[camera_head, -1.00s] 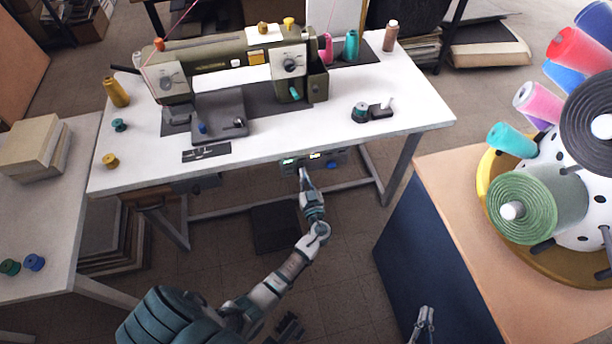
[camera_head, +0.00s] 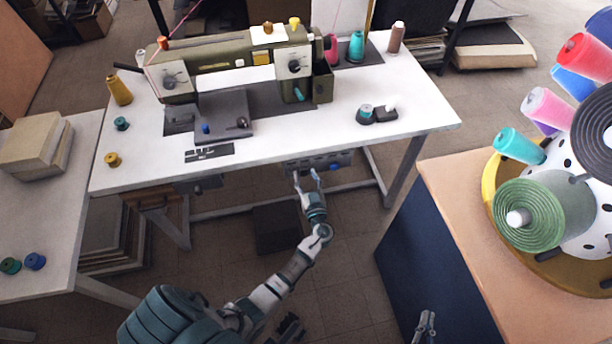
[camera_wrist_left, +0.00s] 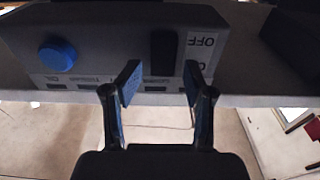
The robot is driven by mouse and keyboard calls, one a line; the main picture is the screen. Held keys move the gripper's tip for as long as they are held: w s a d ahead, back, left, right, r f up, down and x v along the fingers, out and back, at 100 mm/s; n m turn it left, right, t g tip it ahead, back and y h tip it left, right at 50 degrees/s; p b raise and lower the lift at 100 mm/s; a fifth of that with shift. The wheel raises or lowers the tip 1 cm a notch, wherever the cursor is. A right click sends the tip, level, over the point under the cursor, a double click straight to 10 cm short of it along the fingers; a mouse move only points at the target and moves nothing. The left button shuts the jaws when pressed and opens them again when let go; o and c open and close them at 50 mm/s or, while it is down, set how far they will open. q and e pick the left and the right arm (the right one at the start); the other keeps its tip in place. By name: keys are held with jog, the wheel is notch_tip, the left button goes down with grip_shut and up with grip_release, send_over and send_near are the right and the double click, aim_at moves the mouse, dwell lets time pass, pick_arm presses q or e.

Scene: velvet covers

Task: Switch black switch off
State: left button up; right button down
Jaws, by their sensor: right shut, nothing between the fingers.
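The black switch (camera_wrist_left: 163,52) shows in the left wrist view as a dark upright bar on the grey control box (camera_wrist_left: 110,25), beside a white label (camera_wrist_left: 200,45) reading OFF upside down. I cannot tell its position. In the head view the box (camera_head: 318,162) hangs under the sewing table's front edge; the switch is too small to make out there. My left gripper (camera_head: 306,176) is open and empty just in front of the box. In the wrist view its fingers (camera_wrist_left: 160,82) are spread around the switch's line. My right gripper (camera_head: 425,325) is shut and empty at the bottom.
A blue knob (camera_wrist_left: 57,55) sits on the same box. The white table (camera_head: 290,155) above carries a sewing machine (camera_head: 235,65) and spools. A blue cabinet (camera_head: 425,250) stands to the right. The floor around my left arm is mostly clear.

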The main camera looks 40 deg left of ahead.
pick_arm(q)
jog(key=v, duration=1.2)
pick_arm(e)
jog(key=shift+a+r, duration=0.15)
jog(key=shift+r, duration=0.05)
pick_arm(q)
jog(key=shift+a, duration=0.2)
pick_arm(e)
jog(key=shift+a, duration=0.15)
